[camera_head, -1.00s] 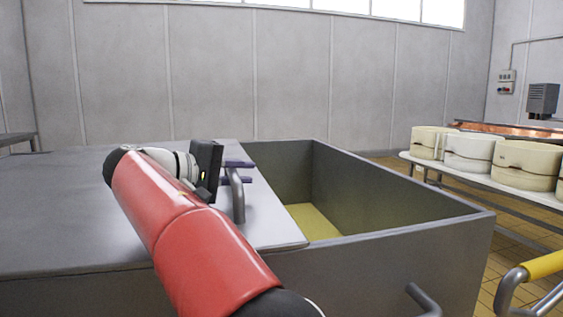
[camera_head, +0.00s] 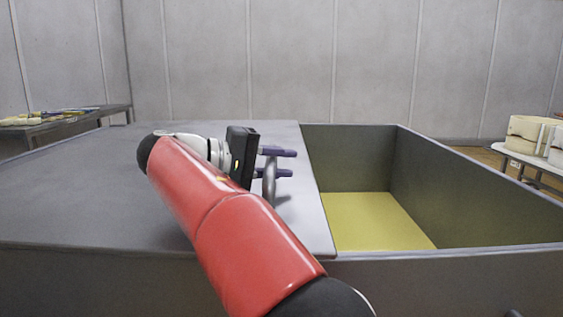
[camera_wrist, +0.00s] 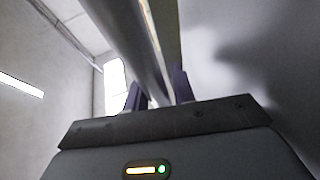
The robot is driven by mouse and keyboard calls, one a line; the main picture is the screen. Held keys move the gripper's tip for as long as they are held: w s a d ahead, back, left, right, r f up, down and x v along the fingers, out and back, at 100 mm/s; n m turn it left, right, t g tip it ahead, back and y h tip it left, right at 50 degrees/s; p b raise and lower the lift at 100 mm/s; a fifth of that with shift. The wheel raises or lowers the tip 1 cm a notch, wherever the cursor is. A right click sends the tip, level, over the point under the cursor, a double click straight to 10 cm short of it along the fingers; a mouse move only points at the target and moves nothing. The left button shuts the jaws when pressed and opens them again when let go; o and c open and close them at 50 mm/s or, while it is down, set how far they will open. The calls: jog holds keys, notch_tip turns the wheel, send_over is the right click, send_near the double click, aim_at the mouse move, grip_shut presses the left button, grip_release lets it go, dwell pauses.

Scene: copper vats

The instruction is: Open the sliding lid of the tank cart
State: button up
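The tank cart (camera_head: 450,254) is a grey metal box with a yellowish floor inside. Its grey sliding lid (camera_head: 90,185) covers the left part, and the right part is uncovered. A bent metal handle (camera_head: 269,188) stands near the lid's right edge. My gripper (camera_head: 277,163) is at this handle, its two purple fingers pointing right, apart from each other. In the wrist view the handle bar (camera_wrist: 133,40) runs down between the fingertips (camera_wrist: 158,90). Whether the fingers press on the bar is not clear.
A side table (camera_head: 70,123) with small items stands behind left. Pale round moulds (camera_head: 530,135) sit on a white table (camera_head: 533,163) at the right. A plain wall (camera_head: 300,60) closes the back. The uncovered tank lies right of my gripper.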

jog(key=shift+o, duration=1.2)
jog(key=shift+p+v, duration=0.5)
jog(key=shift+v, duration=3.4)
jog(key=shift+r, duration=0.1)
